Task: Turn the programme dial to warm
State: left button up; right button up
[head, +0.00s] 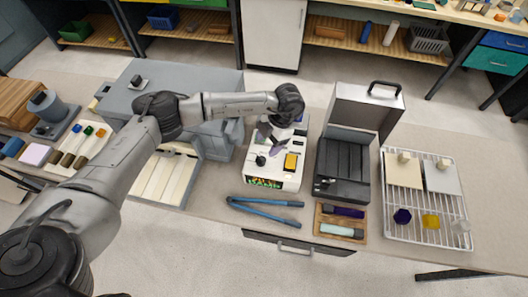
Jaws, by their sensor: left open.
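A white control box (250,172) stands on the counter near the middle of the head view. On its top are a black knob (260,160), which looks like the programme dial, and a yellow rectangular switch or button (291,162). The knob's setting is too small to tell. My left gripper (268,138) is open, pointing down above the back part of the box, just behind the knob. It and the wrist hide part of the box's top. My right gripper is not in view.
Blue tongs (264,203) lie in front of the box. To the right are a black case with a raised lid (365,112), a wooden tray (318,228) and a wire rack (394,228). A large grey machine (195,85) stands left, under my left arm.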

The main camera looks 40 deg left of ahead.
pick_arm(q)
jog(key=b+v, duration=0.1)
jog(key=v, duration=0.7)
dwell(0.5)
